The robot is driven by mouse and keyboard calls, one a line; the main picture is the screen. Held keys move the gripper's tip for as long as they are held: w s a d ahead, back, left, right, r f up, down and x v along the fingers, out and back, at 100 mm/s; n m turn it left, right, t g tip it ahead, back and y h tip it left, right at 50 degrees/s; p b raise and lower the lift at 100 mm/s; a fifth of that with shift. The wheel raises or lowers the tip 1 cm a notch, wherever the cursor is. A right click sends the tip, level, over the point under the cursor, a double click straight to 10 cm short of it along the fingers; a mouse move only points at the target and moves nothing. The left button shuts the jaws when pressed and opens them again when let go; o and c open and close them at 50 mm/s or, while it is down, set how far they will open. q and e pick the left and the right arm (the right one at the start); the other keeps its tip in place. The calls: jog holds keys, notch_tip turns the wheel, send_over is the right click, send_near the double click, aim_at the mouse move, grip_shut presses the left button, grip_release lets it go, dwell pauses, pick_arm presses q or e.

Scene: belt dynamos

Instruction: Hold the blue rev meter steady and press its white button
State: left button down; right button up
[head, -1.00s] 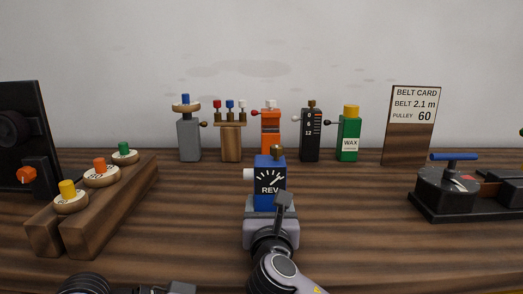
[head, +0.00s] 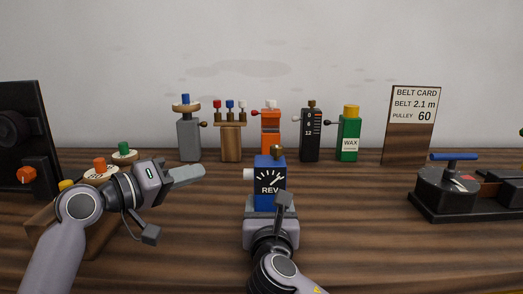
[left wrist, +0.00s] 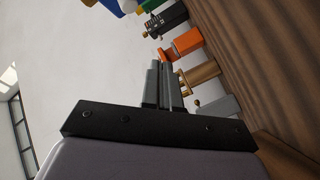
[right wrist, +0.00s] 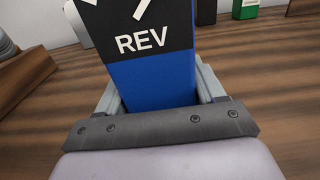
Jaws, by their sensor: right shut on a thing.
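The blue rev meter (head: 270,190) stands upright on the bench with a black dial face, a brass knob on top and the white button (head: 248,174) on its left side. My right gripper (head: 271,212) is shut on its lower body; the right wrist view shows the blue body (right wrist: 152,82) between both fingers. My left gripper (head: 190,174) is to the left of the meter, pointing right toward the button with a clear gap. Its fingers lie together in the left wrist view (left wrist: 160,85), with nothing between them.
Behind stand a grey device (head: 188,140), a wooden one (head: 231,142), an orange one (head: 271,140), a black one (head: 310,138) and a green wax bottle (head: 349,130). A wooden rack (head: 100,238) is partly behind my left arm. A black machine (head: 445,195) stands right.

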jog(key=shift+f, duration=0.2)
pick_arm(q)
jog(key=d, duration=0.7)
jog(key=shift+d, duration=0.4)
dwell(1.5)
jog(key=shift+d, duration=0.35)
pick_arm(e)
jog(key=shift+a, duration=0.2)
pick_arm(q)
jog(key=shift+s+a+f, duration=0.1)
jog(key=shift+a+f, duration=0.05)
jog(key=shift+a, duration=0.1)
jog(key=a, duration=0.6)
jog(key=shift+a, duration=0.15)
pick_arm(e)
jog(key=shift+d, duration=0.25)
dwell(0.5)
